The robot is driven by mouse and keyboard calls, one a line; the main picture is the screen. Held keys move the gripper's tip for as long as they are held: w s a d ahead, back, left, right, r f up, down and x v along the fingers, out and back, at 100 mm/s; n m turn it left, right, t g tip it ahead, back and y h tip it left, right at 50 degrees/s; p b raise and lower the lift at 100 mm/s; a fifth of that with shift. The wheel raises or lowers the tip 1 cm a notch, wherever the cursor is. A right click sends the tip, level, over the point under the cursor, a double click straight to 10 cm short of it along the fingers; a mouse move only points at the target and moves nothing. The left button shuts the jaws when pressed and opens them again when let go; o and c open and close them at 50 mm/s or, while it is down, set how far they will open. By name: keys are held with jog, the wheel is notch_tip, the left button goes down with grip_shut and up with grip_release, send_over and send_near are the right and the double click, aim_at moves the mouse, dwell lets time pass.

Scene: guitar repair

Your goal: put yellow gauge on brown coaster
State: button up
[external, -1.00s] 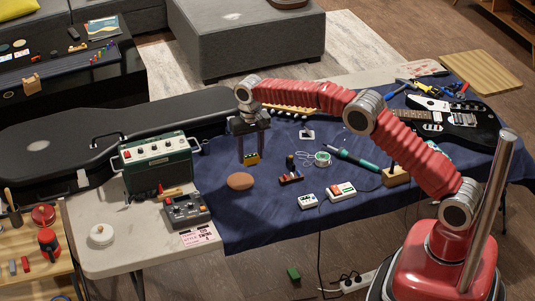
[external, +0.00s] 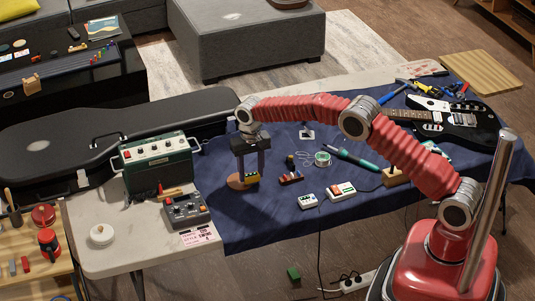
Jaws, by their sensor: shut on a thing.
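My gripper (external: 250,172) points down over the blue cloth, with its fingers shut on the yellow gauge (external: 251,179). The gauge is small, with dark marks, and sits between the fingertips at the right part of the brown coaster (external: 235,182). The coaster is a round brown disc lying flat on the cloth, partly covered by the gripper and gauge. I cannot tell whether the gauge touches the coaster or is just above it.
A green amplifier (external: 157,162) and a grey pedal box (external: 186,211) stand left of the coaster. A dark red item (external: 291,178), a solder spool (external: 322,159) and small white pedals (external: 341,191) lie to the right. The cloth (external: 255,220) in front is clear.

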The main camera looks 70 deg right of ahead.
aim_at(251, 175)
jog(key=shift+f, duration=0.25)
jog(key=o, duration=1.1)
jog(key=shift+r, duration=0.15)
jog(key=shift+r, duration=6)
